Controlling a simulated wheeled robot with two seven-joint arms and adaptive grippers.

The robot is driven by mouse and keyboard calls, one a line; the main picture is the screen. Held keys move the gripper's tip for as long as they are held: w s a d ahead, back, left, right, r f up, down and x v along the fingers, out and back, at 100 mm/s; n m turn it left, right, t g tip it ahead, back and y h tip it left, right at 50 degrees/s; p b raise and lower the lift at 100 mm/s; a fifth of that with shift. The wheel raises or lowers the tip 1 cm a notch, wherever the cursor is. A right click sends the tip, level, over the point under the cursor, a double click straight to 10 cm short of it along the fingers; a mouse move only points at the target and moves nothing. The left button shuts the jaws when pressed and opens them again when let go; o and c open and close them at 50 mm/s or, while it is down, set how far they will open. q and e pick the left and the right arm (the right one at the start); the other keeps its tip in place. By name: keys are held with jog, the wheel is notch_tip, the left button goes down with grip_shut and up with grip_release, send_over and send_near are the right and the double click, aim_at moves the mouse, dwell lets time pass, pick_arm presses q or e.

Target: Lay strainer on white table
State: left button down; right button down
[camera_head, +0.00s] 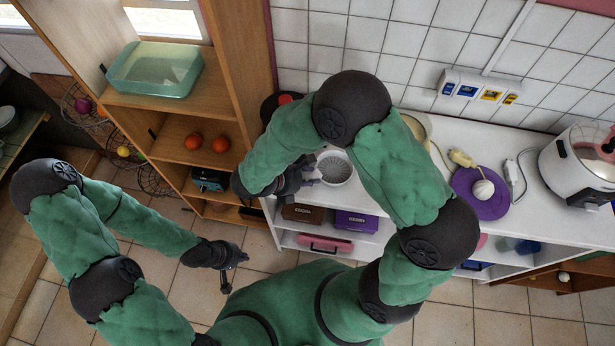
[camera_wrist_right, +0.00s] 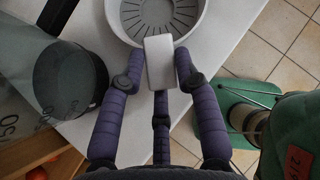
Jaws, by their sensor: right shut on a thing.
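The strainer (camera_head: 337,168) is a round white bowl with a slotted base, at the left end of the white table (camera_head: 520,225). In the right wrist view the strainer (camera_wrist_right: 183,17) is at the top, over the white table top (camera_wrist_right: 111,62) and across its edge. I cannot tell whether it touches the table. My right gripper (camera_head: 306,174) is shut on its light handle (camera_wrist_right: 159,62), with purple fingers on both sides (camera_wrist_right: 158,80). My left gripper (camera_head: 234,270) is open and empty above the floor, away from the table.
A dark round pan (camera_wrist_right: 70,78) stands left of the strainer in the wrist view. A purple mat (camera_head: 482,205) and a white cooker (camera_head: 580,165) occupy the table's right side. A wooden shelf (camera_head: 165,103) with a green glass dish (camera_head: 155,70) stands left.

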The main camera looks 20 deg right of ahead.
jog(key=shift+f, duration=0.15)
jog(key=c, duration=0.9)
grip_release()
jog(key=shift+r, duration=0.2)
jog(key=shift+a+r, duration=0.25)
jog(key=p+v, duration=0.2)
jog(key=v, duration=0.9)
jog(key=shift+p, duration=0.35)
jog(key=shift+a, duration=0.15)
